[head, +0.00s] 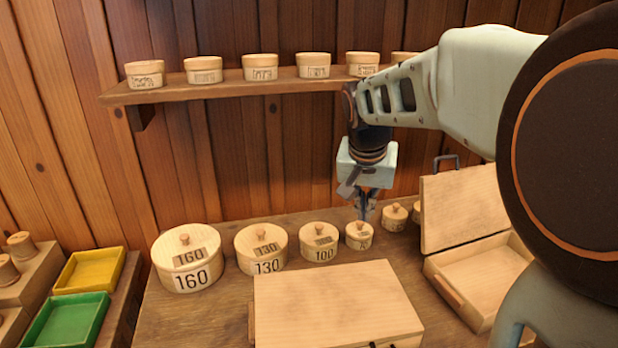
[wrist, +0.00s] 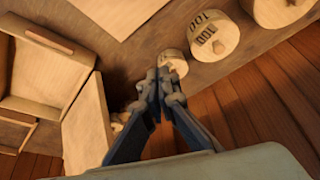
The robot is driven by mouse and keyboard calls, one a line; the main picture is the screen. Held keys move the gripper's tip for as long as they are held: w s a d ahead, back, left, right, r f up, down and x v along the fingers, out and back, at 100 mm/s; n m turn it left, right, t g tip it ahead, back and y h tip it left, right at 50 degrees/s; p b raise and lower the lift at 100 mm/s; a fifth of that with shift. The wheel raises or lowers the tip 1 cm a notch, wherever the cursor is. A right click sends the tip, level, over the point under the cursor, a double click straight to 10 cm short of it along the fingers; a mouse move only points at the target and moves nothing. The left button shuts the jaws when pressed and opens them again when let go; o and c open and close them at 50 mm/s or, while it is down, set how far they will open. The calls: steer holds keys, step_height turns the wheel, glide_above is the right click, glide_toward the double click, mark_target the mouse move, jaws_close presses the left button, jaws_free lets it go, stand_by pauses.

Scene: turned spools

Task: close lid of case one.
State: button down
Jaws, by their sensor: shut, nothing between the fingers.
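A wooden case stands open at the right in the head view. Its lid (head: 463,208) is raised roughly upright at the back, and its shallow body (head: 484,272) looks empty. In the wrist view the raised lid (wrist: 88,128) and the body (wrist: 42,62) are at the left. A second wooden case (head: 335,305) lies shut at the front middle; its top also shows in the wrist view (wrist: 115,10). I see no number on either case. My gripper (head: 365,213) points down, shut and empty, above the small round box (head: 359,236), left of the raised lid.
Round lidded boxes marked 160 (head: 187,262), 130 (head: 262,250) and 100 (head: 320,243) line the back of the bench. Smaller ones (head: 395,217) stand near the open lid. A wall shelf (head: 225,88) holds several tubs. Yellow (head: 90,269) and green (head: 66,322) trays sit left.

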step_height(320, 180, up, 8)
steer(key=p, duration=0.6)
stand_by(0.5)
steer(key=shift+w, duration=0.1)
